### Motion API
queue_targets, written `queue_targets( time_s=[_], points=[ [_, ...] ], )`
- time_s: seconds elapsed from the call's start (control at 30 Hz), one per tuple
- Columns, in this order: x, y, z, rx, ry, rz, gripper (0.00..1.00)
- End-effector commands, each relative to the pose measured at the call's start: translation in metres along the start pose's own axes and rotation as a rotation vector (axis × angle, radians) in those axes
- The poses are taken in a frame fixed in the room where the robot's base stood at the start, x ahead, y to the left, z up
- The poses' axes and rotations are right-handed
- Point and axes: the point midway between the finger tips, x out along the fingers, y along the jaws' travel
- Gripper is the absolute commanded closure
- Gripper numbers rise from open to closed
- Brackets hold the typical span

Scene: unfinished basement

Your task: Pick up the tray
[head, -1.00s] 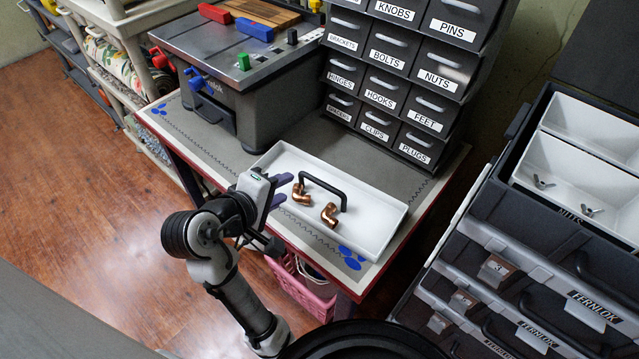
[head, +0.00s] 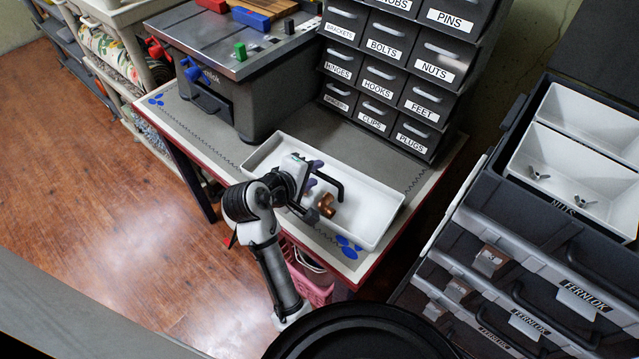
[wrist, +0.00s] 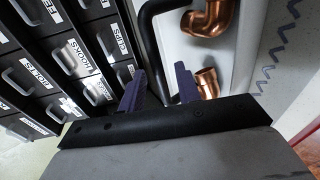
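The white tray (head: 375,212) lies flat on the workbench and has a black arched handle (head: 333,178). One copper elbow (head: 327,206) shows in the tray in the head view; the other is hidden behind my gripper. In the wrist view both copper elbows show, one at the top (wrist: 208,18) and one lower (wrist: 207,82). My gripper (head: 313,174) is over the tray's left half, at the handle. In the wrist view its purple fingers (wrist: 160,74) are apart, and the handle (wrist: 151,45) runs into the gap between them. Contact cannot be made out.
A labelled drawer cabinet (head: 390,75) stands behind the tray. A grey machine (head: 235,75) with coloured knobs stands at the back left of the workbench (head: 185,120). A dark toolbox (head: 500,215) stands at the right. A pink basket (head: 312,285) is under the bench.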

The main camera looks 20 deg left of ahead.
Motion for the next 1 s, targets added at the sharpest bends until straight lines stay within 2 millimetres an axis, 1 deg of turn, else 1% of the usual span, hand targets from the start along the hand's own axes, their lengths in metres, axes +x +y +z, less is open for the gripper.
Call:
queue_targets(
  time_s=[0.03, 0.13, 0.23, 0.4, 0.6, 0.67, 1.0],
  points=[
    [0.007, 0.001, 0.001, -0.001, -0.003, 0.000, 0.67],
    [0.017, 0.000, 0.000, -0.001, -0.001, -0.001, 0.67],
    [0.020, 0.000, 0.000, -0.001, 0.000, 0.000, 0.67],
    [0.020, 0.000, 0.000, 0.000, 0.001, 0.000, 0.67],
    [0.020, 0.000, 0.000, 0.000, 0.001, 0.000, 0.93],
    [0.020, 0.000, 0.000, -0.001, 0.001, 0.000, 1.00],
    [0.019, 0.001, 0.000, 0.000, 0.002, 0.002, 1.00]
  ],
)
